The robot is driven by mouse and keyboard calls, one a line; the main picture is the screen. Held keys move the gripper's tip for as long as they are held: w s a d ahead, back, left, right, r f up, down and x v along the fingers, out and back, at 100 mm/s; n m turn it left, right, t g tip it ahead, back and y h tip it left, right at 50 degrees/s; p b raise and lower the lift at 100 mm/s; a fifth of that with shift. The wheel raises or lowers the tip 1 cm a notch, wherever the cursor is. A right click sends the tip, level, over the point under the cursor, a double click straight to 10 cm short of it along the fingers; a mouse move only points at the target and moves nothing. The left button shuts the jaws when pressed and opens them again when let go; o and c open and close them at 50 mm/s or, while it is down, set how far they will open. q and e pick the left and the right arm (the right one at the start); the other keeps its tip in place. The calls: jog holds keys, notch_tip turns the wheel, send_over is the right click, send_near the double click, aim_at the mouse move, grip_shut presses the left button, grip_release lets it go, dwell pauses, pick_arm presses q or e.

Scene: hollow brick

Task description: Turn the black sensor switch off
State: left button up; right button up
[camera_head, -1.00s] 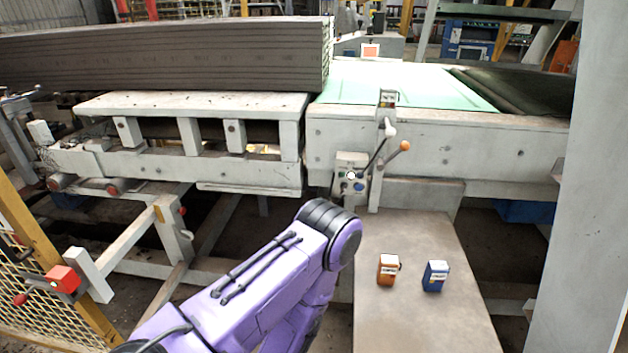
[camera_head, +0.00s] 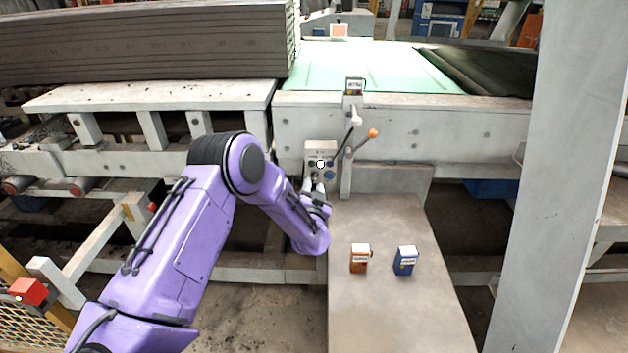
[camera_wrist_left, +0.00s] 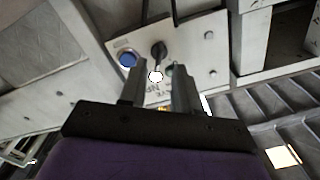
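A grey control panel (camera_head: 313,149) is fixed to the machine's side in the head view. The wrist view shows the panel (camera_wrist_left: 200,28) close up, with a black switch knob (camera_wrist_left: 158,50), a blue button (camera_wrist_left: 127,59) and a white round spot (camera_wrist_left: 155,76). My left gripper (camera_head: 316,186) is just in front of the panel's lower part. In the wrist view my left gripper's fingers (camera_wrist_left: 157,82) are apart with nothing held between them. The black knob shows beyond and between the fingertips; I cannot tell whether they touch the panel. My right gripper is not in view.
A lever with an orange knob (camera_head: 372,133) and a white-ended lever (camera_head: 356,118) stand just right of the panel. A grey pillar (camera_head: 535,190) rises at right.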

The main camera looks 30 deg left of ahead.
aim_at(314, 179)
pick_arm(q)
jog(key=shift+x, duration=1.95)
grip_shut()
jog(key=shift+n, duration=0.4)
jog(key=shift+r+n+b, duration=0.1)
jog(key=shift+n+b, duration=2.4)
jog(key=shift+n, duration=3)
jog(key=shift+r, duration=0.1)
